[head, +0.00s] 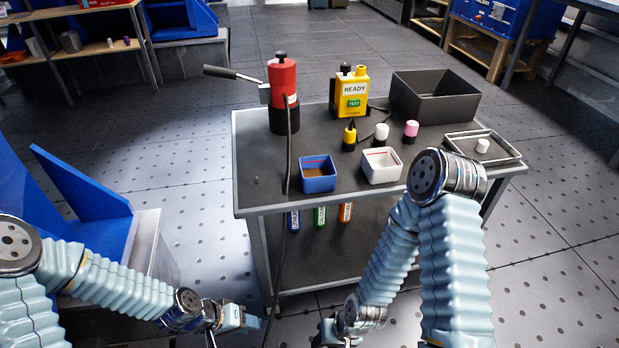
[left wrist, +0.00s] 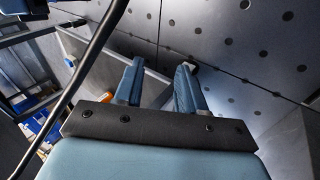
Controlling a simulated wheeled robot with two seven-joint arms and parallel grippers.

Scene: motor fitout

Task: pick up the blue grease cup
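The cup cannot be made out in that view. My right gripper (head: 335,338) is at the bottom edge, partly cut off; its fingers are unclear.
The grey cart (head: 262,186) also holds a red pump (head: 283,82) with a hanging black hose, a yellow tester (head: 351,92), small bottles, a black bin (head: 437,97) and a tray (head: 505,159). Colored labels hang below the front edge. A blue chute stands left.

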